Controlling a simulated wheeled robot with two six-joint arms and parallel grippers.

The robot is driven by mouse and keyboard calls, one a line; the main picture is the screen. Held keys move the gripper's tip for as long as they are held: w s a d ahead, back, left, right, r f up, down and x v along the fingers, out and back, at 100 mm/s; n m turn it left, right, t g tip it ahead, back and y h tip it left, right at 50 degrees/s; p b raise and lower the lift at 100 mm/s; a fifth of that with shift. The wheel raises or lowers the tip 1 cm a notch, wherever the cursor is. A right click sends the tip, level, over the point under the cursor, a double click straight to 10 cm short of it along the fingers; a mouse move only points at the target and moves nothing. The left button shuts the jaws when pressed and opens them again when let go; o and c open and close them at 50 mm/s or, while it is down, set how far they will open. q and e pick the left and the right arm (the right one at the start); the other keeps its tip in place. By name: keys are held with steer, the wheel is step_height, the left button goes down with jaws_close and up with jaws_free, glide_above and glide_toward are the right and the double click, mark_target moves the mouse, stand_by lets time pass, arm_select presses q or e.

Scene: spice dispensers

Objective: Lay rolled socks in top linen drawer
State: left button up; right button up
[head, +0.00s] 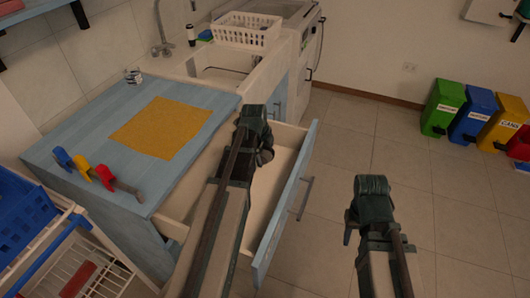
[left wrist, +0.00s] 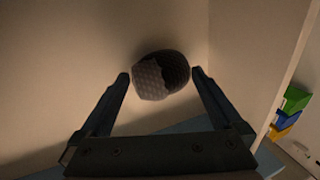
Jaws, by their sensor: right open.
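The top linen drawer (head: 298,190) is pulled open from the blue cabinet in the head view. My left gripper (head: 264,153) is lowered over the drawer and points down into it. In the left wrist view, a grey and dark patterned rolled sock (left wrist: 160,76) sits between and just beyond the fingertips, against the pale drawer interior. The fingers are spread, with narrow gaps on both sides of the sock. In the head view my left arm hides part of the drawer inside. My right gripper (head: 351,222) is held over the floor, right of the drawer, with no object seen in it.
A yellow cloth (head: 160,126) and blue, yellow and red handled items (head: 83,170) lie on the blue countertop (head: 100,125). A white basket (head: 246,31) stands by the sink. A rack with blue crates (head: 22,218) is at left. Coloured bins (head: 443,107) stand far right.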

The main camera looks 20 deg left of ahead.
arm_select(q)
steer(key=p+v, duration=1.1)
steer(key=v, duration=0.1)
steer(key=shift+p, duration=0.35)
steer(key=shift+r, duration=0.1)
